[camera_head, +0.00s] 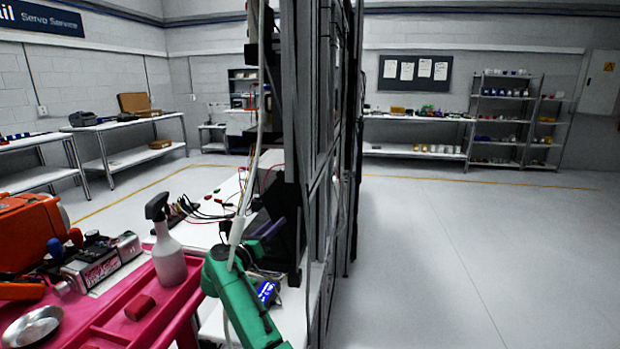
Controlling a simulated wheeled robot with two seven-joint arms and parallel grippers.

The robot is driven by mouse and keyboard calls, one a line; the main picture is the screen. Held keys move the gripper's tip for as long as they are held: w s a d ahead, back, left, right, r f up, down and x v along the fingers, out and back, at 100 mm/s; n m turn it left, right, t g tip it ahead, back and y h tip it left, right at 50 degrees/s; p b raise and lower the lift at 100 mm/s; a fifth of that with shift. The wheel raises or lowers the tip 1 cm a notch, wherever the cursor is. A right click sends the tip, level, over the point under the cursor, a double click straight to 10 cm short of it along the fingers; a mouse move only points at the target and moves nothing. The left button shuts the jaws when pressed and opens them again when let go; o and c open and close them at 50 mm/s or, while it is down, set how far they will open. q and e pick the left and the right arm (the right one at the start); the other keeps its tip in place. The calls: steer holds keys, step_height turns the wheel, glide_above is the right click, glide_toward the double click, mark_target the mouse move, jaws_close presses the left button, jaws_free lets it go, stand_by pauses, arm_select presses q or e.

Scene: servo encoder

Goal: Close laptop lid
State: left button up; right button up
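I cannot clearly make out a laptop. A dark upright panel (286,236) stands on the white bench (205,232) beside the rack, seen nearly edge-on. I cannot tell whether it is a laptop lid. Neither gripper's fingers can be picked out, so I see no contact between a gripper and anything on the bench.
A tall dark metal rack (325,150) fills the middle. A spray bottle (168,255) stands on a pink tray (105,325). Open floor (480,270) lies right.

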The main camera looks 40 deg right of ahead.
steer(key=shift+w+a+f+n+t+b, duration=0.35)
steer(key=shift+w+f+n+b, duration=0.15)
steer(key=shift+f+b, duration=0.1)
steer(key=shift+w+a, duration=0.15)
steer(key=shift+w, duration=0.05)
steer(key=shift+w+a+f+n+b, duration=0.2)
steer(key=shift+f+n+b, duration=0.25)
steer(key=shift+b, duration=0.5)
steer(key=shift+w+a+f+n+h+b, duration=0.2)
steer(key=shift+w+f+n+h+b, duration=0.15)
steer(key=shift+n+b, duration=0.3)
steer(key=shift+w+a, duration=0.1)
steer(key=shift+w, duration=0.1)
steer(key=shift+w+a+f+n+t+b, duration=0.15)
steer(key=shift+f+n+t+b, duration=0.3)
steer(key=shift+b, duration=0.45)
steer(key=shift+w+a+f+n+b, duration=0.25)
steer(key=shift+w+f+n+b, duration=0.2)
steer(key=shift+f+n+b, duration=0.3)
arm_select(q)
step_height(320, 180, down, 8)
steer(key=shift+f, duration=0.2)
arm_select(e)
steer(key=shift+r, duration=0.25)
steer(key=shift+a, duration=0.1)
